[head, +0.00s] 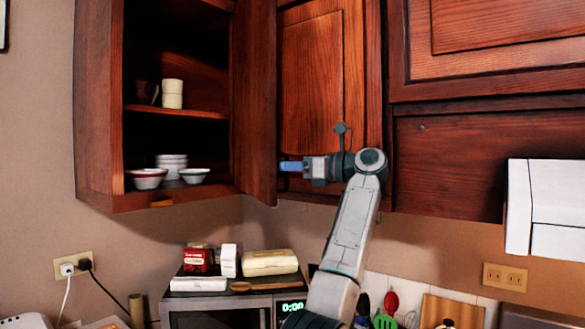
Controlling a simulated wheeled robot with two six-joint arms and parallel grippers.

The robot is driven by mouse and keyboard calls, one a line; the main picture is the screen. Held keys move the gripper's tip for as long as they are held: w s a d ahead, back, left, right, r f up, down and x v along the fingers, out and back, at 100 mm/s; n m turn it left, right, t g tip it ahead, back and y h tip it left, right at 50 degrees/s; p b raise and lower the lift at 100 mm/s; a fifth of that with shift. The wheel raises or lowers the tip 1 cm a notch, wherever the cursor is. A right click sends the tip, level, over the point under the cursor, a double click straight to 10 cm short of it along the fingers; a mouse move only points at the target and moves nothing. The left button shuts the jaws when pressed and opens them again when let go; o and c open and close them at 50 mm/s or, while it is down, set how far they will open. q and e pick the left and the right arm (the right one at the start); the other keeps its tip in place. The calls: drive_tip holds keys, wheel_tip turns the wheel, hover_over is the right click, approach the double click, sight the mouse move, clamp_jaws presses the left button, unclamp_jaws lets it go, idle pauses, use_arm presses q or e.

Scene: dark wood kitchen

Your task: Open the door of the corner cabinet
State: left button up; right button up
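The cabinet in the corner (98,110) is on the left of the head view. Its door (254,95) stands wide open, swung to the right and seen at a steep angle. The shelves inside are exposed. I cannot tell whether the fingertips touch the door. The fingers are seen side-on, so their opening is not clear.
Cups (172,93) and bowls (172,165) stand inside the cabinet. Below, a microwave (232,308) carries boxes and a wooden spoon.

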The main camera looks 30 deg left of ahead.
use_arm(q)
drive_tip(key=shift+o, duration=0.4)
drive_tip(key=shift+s+a, duration=0.15)
drive_tip(key=shift+a, duration=0.15)
drive_tip(key=shift+d+f, duration=0.1)
drive_tip(key=w+d+b, duration=0.2)
drive_tip(key=d+b, duration=0.1)
drive_tip(key=d, duration=0.7)
drive_tip(key=shift+d+b, duration=0.25)
drive_tip(key=shift+b, duration=0.05)
